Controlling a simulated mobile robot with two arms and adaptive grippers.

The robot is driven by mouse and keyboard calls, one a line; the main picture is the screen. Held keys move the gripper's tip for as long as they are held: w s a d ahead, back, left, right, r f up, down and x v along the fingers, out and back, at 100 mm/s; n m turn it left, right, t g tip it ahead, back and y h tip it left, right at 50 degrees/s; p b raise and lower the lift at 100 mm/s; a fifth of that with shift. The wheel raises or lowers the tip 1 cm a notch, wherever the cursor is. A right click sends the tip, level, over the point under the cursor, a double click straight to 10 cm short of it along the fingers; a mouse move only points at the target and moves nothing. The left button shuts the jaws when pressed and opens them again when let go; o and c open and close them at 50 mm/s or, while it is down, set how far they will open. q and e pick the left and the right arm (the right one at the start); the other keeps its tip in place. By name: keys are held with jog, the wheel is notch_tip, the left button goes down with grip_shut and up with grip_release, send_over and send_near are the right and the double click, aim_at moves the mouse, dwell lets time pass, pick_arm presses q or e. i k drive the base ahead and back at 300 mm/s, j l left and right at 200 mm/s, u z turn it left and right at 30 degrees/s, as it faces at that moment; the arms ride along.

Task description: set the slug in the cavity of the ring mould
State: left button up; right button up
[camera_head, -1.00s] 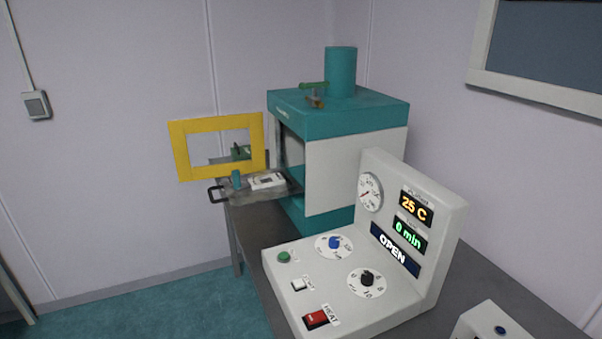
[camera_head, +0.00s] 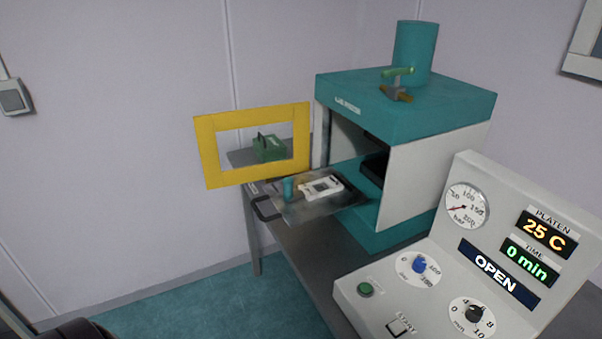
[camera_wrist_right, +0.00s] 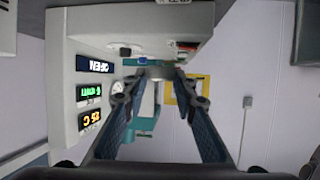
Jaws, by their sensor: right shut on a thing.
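The ring mould appears to be the white rectangular piece with a dark centre (camera_head: 322,188). It lies on the grey pulled-out tray (camera_head: 300,209) in front of the open teal press (camera_head: 400,112). Its cavity is too small to make out. In the right wrist view my right gripper (camera_wrist_right: 160,74) has its fingertips close together on a small greyish thing, too indistinct to name for sure as the slug. The gripper is apart from the tray, with the control console beside it in that view. My left gripper is not in view.
A small teal cylinder (camera_head: 288,188) stands on the tray, left of the white piece. A yellow frame (camera_head: 207,150) stands upright behind the tray, with a green box (camera_head: 268,148) seen through it. The console (camera_head: 480,250) reads OPEN, 25 C and 0 min.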

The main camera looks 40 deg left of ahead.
aim_at(321, 188)
jog(key=j+z, duration=0.15)
jog(key=j, duration=1.05)
jog(key=j+z, duration=0.15)
jog(key=j, duration=1.1)
